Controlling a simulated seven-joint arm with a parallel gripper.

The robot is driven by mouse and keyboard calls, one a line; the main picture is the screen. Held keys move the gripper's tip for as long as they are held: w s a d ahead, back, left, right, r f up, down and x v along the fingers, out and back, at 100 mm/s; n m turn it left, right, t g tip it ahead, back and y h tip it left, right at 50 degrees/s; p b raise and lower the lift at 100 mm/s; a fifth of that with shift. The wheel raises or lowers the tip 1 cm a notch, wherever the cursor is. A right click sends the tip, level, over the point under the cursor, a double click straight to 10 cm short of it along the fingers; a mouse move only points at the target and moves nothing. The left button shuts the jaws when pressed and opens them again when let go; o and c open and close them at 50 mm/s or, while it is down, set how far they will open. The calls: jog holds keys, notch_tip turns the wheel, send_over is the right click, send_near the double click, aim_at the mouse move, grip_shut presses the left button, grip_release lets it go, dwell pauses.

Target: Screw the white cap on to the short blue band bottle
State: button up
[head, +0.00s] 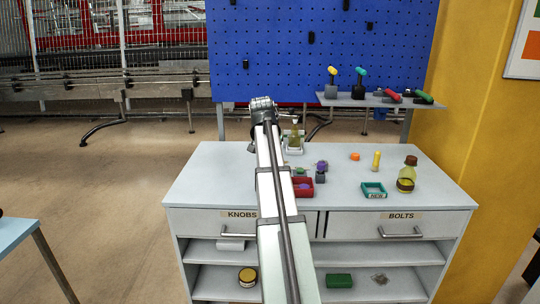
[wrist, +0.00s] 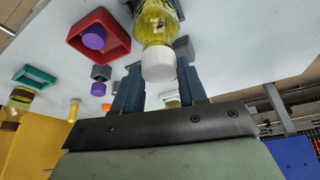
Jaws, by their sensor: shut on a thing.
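The bottle (wrist: 155,26) holds yellow liquid and has a dark blue printed band, cut off by the frame edge. The white cap (wrist: 159,64) is at its mouth, in line with the neck; how far it is threaded I cannot tell. My gripper (wrist: 160,76) has a finger on either side of the cap and is shut on it.
A red tray (head: 311,190) with a purple knob, a dark block (head: 320,179), an orange knob (head: 355,156), a yellow peg (head: 376,161), a teal tray (head: 374,195) and a brown-banded bottle (head: 405,184) stand to the right. A tool shelf (head: 358,101) is behind. The table's left is clear.

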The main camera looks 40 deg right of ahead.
jog(key=shift+m+g, duration=0.3)
jog(key=shift+m, duration=0.5)
jog(key=shift+w+m+g, duration=0.1)
jog(key=shift+m+g, duration=0.2)
jog(key=shift+m, duration=0.6)
jog(key=shift+h, duration=0.3)
jog(key=shift+m+g, duration=0.3)
jog(key=shift+m, duration=0.6)
jog(key=shift+w+m, duration=0.15)
jog(key=shift+m, duration=0.25)
jog(key=shift+m+g, duration=0.4)
